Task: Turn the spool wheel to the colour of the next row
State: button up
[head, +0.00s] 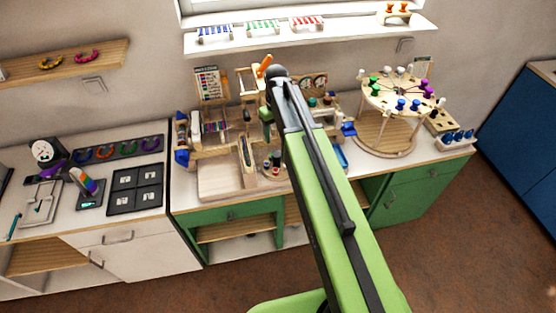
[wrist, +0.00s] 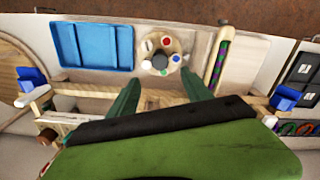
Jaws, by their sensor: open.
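The spool wheel is a small round wooden disc (wrist: 146,47) with coloured pegs or spools around a grey centre knob (wrist: 160,61). In the wrist view red, blue, green and white tops show. It also shows in the head view (head: 272,176), partly hidden by my arm. My gripper (wrist: 160,79) is open and empty, with its two green fingers apart and the wheel showing just beyond the gap between their tips. I cannot tell their height above it. A card with coloured rows (head: 207,82) stands at the back; its rows are too small to read.
A beaded loom (head: 214,127) stands left of my arm. A blue tray (wrist: 95,46) and a narrow tray of coloured beads (wrist: 219,62) flank the wheel in the wrist view. A large round stand with coloured spools (head: 385,92) is at the right.

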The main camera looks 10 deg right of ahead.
aim_at(277, 154)
notch_tip(277, 154, down, 12)
jog(key=b, duration=1)
jog(key=shift+r, duration=0.3)
grip_shut()
